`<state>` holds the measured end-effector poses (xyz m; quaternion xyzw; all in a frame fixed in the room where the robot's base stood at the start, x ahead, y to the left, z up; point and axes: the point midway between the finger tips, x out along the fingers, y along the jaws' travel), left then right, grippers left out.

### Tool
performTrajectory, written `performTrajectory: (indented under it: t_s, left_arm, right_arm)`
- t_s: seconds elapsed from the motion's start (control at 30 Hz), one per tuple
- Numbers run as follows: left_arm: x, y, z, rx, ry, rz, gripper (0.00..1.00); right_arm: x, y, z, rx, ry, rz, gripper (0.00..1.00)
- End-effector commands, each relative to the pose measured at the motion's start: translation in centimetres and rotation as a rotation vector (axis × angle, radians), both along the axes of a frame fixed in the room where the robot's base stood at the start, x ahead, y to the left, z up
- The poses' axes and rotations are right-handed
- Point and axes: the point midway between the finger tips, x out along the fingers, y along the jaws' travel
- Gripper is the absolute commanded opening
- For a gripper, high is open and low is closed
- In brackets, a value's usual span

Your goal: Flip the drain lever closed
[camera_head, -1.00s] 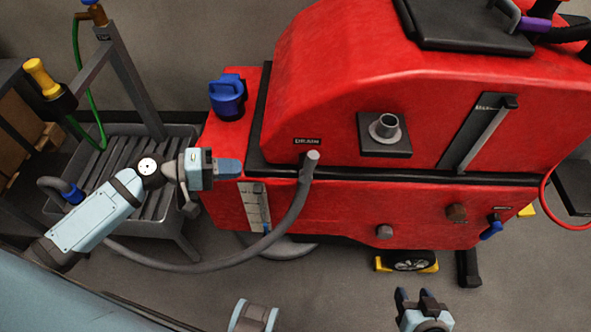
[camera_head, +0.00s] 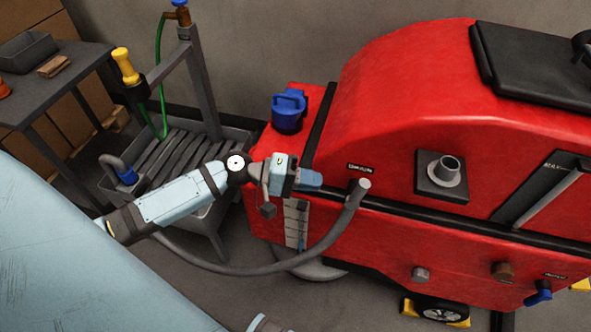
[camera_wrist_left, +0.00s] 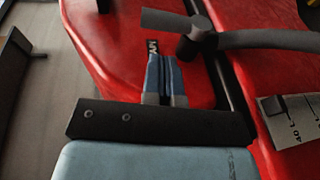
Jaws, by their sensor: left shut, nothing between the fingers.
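My left gripper (camera_head: 312,178) is shut and empty in front of the red machine (camera_head: 430,80). In the left wrist view the shut fingers (camera_wrist_left: 165,75) point toward that label (camera_wrist_left: 153,45). A grey bar (camera_wrist_left: 165,20) and the hose (camera_wrist_left: 270,40) meet at a dark stub beyond them; contact is unclear. A blue lever (camera_head: 538,294) sits low on the machine at right, under another label. I cannot tell which part is the drain lever.
A blue cap (camera_head: 289,110) stands on the machine's left end. A grey slatted tray (camera_head: 170,160) with a post and green hose (camera_head: 162,80) is behind my left arm. A dark table (camera_head: 50,75) stands at back left. Floor shows below the hose.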

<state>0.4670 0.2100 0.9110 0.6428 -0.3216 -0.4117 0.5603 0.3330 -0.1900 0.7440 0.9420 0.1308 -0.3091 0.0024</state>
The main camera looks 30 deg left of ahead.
Motion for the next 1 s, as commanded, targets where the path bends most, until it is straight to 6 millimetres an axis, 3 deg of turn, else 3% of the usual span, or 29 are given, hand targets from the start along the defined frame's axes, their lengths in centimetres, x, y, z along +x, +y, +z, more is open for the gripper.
performTrajectory:
  t_s: [0.2,0.4,1.0]
  left_arm:
    - [2.1,-3.9,-0.5,-0.002,0.0,-0.001,0.0]
    - [3.1,-5.9,-1.0,-0.001,-0.001,0.001,0.0]
    - [3.6,-6.5,-1.0,0.012,0.003,0.0,0.0]
  right_arm:
    - [-0.1,0.1,0.9,0.001,-0.01,-0.002,0.5]
    - [0.0,0.2,1.3,-0.001,-0.017,0.0,0.5]
    - [0.2,0.1,1.9,-0.006,-0.023,0.006,0.5]
